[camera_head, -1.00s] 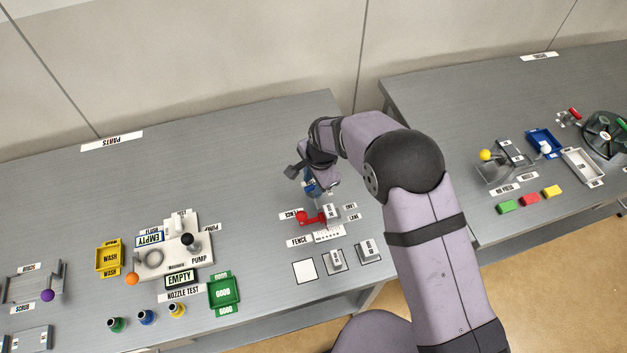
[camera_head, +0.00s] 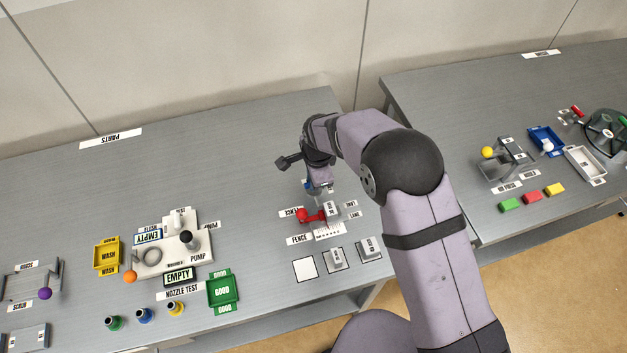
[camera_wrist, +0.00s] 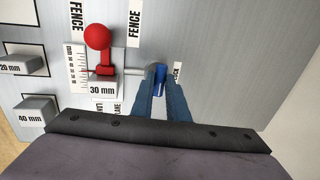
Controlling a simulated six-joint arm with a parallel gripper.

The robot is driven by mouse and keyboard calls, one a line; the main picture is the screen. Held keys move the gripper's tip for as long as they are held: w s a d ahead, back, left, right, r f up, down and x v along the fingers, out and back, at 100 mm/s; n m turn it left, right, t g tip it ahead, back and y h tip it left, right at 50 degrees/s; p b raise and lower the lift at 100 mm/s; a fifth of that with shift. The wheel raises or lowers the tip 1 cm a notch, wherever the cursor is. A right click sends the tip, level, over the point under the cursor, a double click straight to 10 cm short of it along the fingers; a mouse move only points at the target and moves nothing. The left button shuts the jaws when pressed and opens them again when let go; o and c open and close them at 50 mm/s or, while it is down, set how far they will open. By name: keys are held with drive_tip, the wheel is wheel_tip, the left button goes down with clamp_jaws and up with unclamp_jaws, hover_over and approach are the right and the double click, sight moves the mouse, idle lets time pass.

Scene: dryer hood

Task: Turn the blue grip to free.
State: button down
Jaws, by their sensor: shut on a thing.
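The blue grip (camera_wrist: 160,78) is on the far end of a pale rod beside the fence, in the wrist view. My gripper (camera_wrist: 162,84) is shut on it, one finger on each side, and hides part of it. In the head view my gripper (camera_head: 318,186) comes down at the back of the fence, and the grip is mostly hidden there. A small label beside the grip is partly covered, with only its last letters showing in the wrist view. A red lever with a ball knob (camera_wrist: 98,37) stands on the fence next to the rod.
A block marked 30 mm (camera_wrist: 103,89) sits by the red lever, next to a ruler scale (camera_wrist: 76,68). Blocks marked 20 mm (camera_wrist: 22,65) and 40 mm (camera_wrist: 35,110) stand apart. A pump station (camera_head: 165,250) is to the left. The bench behind the fence is clear.

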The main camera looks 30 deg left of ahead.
sight(315, 194)
idle(0.3)
drive_tip(key=c, duration=1.7)
unclamp_jaws()
drive_tip(key=shift+c, duration=0.2)
drive_tip(key=shift+r, duration=0.1)
wheel_tip(315, 194, up, 7)
drive_tip(key=s+d+b, duration=0.1)
drive_tip(key=b, duration=0.1)
drive_tip(key=w+d+r+n+h, duration=0.1)
drive_tip(key=d+r+n, duration=0.2)
drive_tip(key=d, duration=1.9)
drive_tip(key=s+d+n+g, duration=0.1)
drive_tip(key=s+d+n, duration=0.5)
drive_tip(key=s+d, duration=0.8)
drive_tip(key=d, duration=0.4)
drive_tip(key=shift+f+g+h, duration=0.25)
drive_tip(key=shift+g+h, duration=0.05)
